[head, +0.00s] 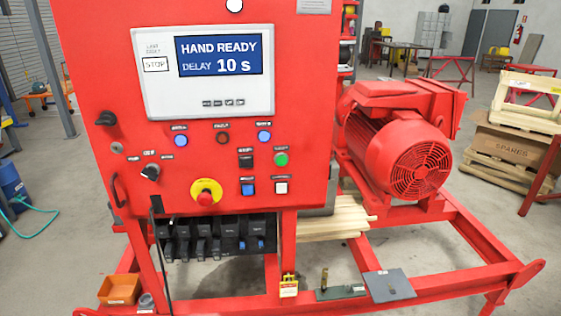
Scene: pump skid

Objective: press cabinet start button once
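The red control cabinet (95,60) stands in front of me. Its screen (219,54) reads "HAND READY, DELAY 10 s". A round green button (281,159) sits on the right of the cabinet face; its small label is too blurred to read, so I cannot confirm it is the start button. A red mushroom button on a yellow ring (206,194) sits lower left. Neither of my grippers is in view.
Black selector knobs (150,171) and a door handle (117,190) stick out on the left. A red motor (400,145) stands right of the cabinet on the red skid frame (440,285). An orange bin (119,289) and a padlock (289,285) are low in front.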

